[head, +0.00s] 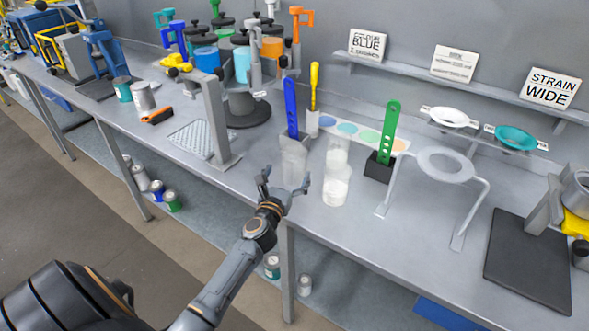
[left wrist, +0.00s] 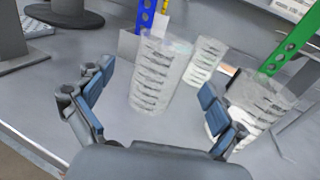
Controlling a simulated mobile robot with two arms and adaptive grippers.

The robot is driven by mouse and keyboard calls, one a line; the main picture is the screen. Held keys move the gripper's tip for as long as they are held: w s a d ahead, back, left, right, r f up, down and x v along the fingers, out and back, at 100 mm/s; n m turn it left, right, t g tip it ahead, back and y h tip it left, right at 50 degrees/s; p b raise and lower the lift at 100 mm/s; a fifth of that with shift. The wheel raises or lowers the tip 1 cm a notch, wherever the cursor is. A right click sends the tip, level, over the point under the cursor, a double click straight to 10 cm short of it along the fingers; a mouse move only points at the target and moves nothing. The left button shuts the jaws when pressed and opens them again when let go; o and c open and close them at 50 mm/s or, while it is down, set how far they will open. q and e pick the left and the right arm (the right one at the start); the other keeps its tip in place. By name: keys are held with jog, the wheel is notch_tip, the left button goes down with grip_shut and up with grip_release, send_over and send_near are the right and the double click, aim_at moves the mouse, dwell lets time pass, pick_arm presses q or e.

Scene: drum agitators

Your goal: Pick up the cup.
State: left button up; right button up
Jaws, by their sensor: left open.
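A clear ribbed cup (head: 295,164) stands near the table's front edge, and it also shows in the left wrist view (left wrist: 158,75). Two more clear cups stand to its right: a rear one (head: 337,152) and a front one (head: 335,188) with white contents at the bottom. The left wrist view also shows the rear cup (left wrist: 205,62) and the front cup (left wrist: 250,98). My left gripper (head: 286,182) is open and empty just in front of the first cup. In the left wrist view its fingers (left wrist: 155,92) are spread to either side of that cup. My right gripper is not in view.
A blue slotted stick (head: 291,108) stands behind the first cup. A green one (head: 389,132) stands in a black holder (head: 378,167), right of the cups. A grey ring stand (head: 484,195) is further right. A grey post (head: 216,120) stands to the left.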

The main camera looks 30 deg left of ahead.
pick_arm(q)
jog(key=x, duration=0.5)
jog(key=shift+w+d+f+b, duration=0.1)
jog(key=shift+w+f+b, duration=0.1)
jog(key=shift+f+b, duration=0.1)
jog(key=shift+r, duration=0.1)
jog(key=shift+s, duration=0.1)
jog(key=c, duration=1)
